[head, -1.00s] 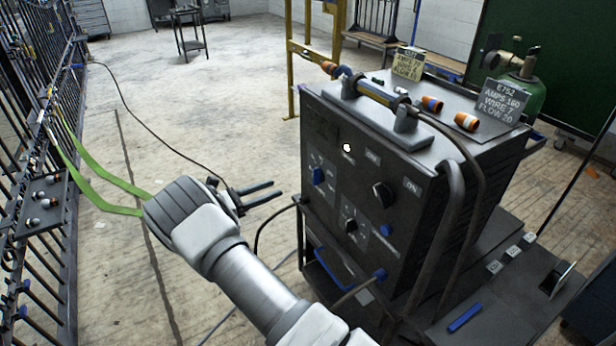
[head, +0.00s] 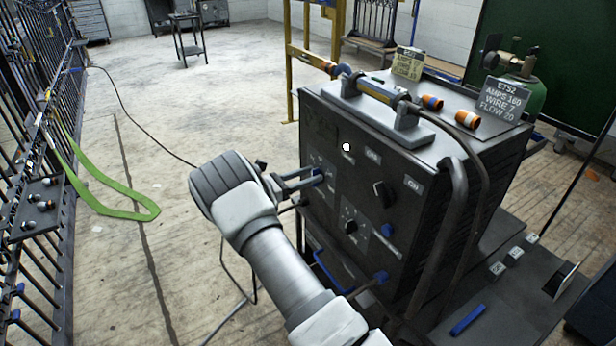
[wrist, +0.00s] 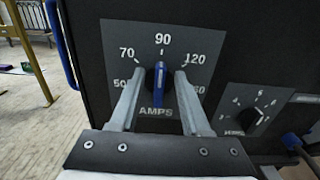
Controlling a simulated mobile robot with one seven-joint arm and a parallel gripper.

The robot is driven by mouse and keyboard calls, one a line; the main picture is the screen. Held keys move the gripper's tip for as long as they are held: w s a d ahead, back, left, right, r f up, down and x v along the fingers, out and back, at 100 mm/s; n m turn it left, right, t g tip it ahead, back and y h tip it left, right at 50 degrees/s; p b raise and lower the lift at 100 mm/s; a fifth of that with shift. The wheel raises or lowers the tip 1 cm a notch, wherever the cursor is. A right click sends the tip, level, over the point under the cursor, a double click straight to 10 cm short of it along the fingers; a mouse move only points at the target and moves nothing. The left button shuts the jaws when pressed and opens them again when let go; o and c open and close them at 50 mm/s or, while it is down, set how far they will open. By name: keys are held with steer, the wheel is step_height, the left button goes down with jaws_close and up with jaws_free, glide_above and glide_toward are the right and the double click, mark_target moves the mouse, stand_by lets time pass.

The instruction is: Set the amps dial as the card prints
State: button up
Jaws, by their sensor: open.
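The amps dial's blue knob (wrist: 159,84) sits on a plate marked 50, 70, 90, 120 and a partly hidden last number. The knob stands upright, one end toward 90. My gripper (head: 308,178) is open at the front of the dark machine (head: 330,215). In the wrist view its fingers stand on either side of the knob, with gaps visible. A dark card (head: 500,101) on the machine top reads E752, AMPS 160, WIRE 7, FLOW 20. A yellowish card (head: 408,63) stands farther back, its print too small to read surely.
A second dial (wrist: 255,116) is at the lower right of the amps plate. A black knob (head: 381,194) and thick bent hoses (head: 455,190) are on the machine's front and right.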

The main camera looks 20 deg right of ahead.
jaws_close()
steer(key=shift+m, duration=0.3)
steer(key=m+b, duration=0.1)
steer(key=m, duration=0.2)
steer(key=m+b, duration=0.1)
steer(key=m, duration=0.2)
steer(key=s+m+b, duration=0.1)
steer(key=m+b, duration=0.1)
steer(key=m, duration=0.1)
steer(key=shift+f, duration=0.35)
stand_by(0.4)
jaws_free()
